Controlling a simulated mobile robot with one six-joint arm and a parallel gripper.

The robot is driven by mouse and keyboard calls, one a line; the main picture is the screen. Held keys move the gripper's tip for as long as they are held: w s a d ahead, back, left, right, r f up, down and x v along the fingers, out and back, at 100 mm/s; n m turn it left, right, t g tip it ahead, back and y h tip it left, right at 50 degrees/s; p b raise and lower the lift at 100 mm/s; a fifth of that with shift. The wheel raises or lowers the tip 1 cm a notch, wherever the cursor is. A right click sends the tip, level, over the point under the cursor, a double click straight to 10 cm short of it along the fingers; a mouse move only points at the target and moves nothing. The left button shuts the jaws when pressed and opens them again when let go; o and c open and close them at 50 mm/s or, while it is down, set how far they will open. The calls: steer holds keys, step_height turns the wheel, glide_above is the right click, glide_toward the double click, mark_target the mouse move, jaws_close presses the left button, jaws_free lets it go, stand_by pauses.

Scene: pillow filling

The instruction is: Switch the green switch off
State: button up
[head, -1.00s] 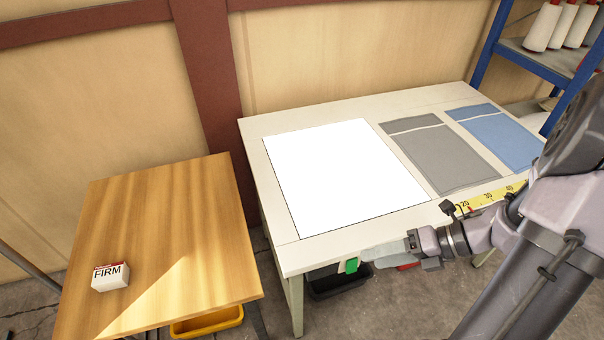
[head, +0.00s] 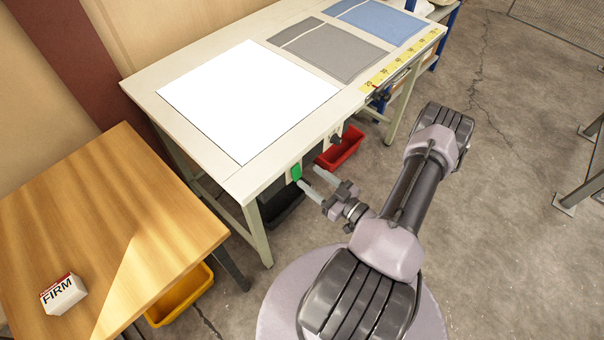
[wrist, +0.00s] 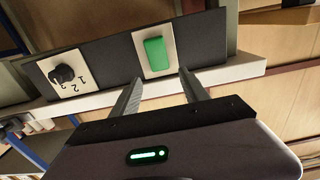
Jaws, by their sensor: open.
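The green switch (head: 296,172) is on the front edge of the white worktable (head: 232,178). In the wrist view the green switch (wrist: 155,54) is a rocker on a white plate set in a dark panel. My gripper (head: 313,180) is open and empty, with its fingers pointing at the panel. In the wrist view my gripper (wrist: 158,86) has its two fingertips just below the switch plate, one to each side of the switch. I cannot tell whether the fingers touch the panel. Whether the switch is on or off is not clear.
A black knob (wrist: 62,74) with numbers sits beside the switch on the same panel. A red bin (head: 340,148) and a yellow bin (head: 182,296) stand low by the tables. A FIRM box (head: 62,294) lies on the wooden table (head: 95,215). Open floor lies right of my arm.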

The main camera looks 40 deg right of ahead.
mark_target(296, 167)
steer(key=w, duration=0.4)
steer(key=shift+w+a+b, duration=0.2)
steer(key=shift+b, duration=0.1)
steer(key=shift+c, duration=0.2)
